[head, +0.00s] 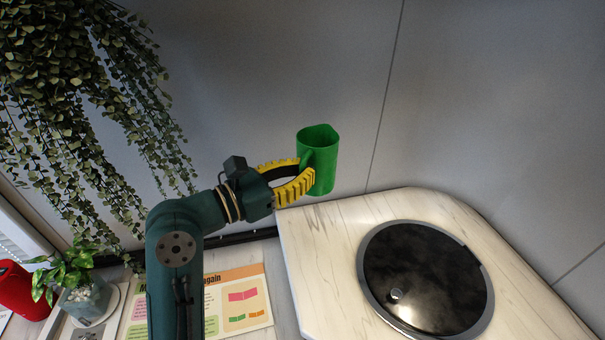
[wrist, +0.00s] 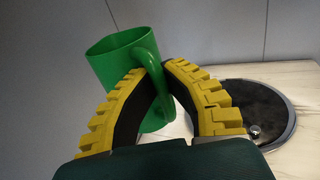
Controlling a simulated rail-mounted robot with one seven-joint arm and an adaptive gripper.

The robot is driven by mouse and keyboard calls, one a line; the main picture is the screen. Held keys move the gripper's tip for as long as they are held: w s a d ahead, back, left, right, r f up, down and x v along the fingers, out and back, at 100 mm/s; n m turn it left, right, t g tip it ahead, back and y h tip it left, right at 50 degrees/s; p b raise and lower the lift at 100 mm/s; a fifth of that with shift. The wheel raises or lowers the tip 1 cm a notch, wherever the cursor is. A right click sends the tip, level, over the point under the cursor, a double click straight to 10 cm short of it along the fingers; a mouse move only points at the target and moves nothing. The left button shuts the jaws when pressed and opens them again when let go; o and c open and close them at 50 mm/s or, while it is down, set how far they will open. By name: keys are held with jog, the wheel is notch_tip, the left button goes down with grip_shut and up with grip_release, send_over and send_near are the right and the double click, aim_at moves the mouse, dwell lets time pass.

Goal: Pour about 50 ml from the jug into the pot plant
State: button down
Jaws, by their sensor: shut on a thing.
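The green jug (head: 322,160) is held in the air near the grey wall, above the back edge of the light wooden counter. My gripper (head: 306,172) is shut on its handle, with the yellow ribbed fingers on both sides of it. In the wrist view the jug (wrist: 108,62) looks slightly tilted, and its handle (wrist: 157,82) passes between the fingers. Its contents are hidden.
A large hanging plant (head: 60,90) trails down at the upper left. A red cylinder (head: 22,290) lies left of the pot. A printed sheet (head: 247,297) lies behind my arm. A round black hob or lid (head: 425,275) sits on the counter (head: 325,255).

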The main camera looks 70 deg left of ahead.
jog(key=shift+r, duration=3.55)
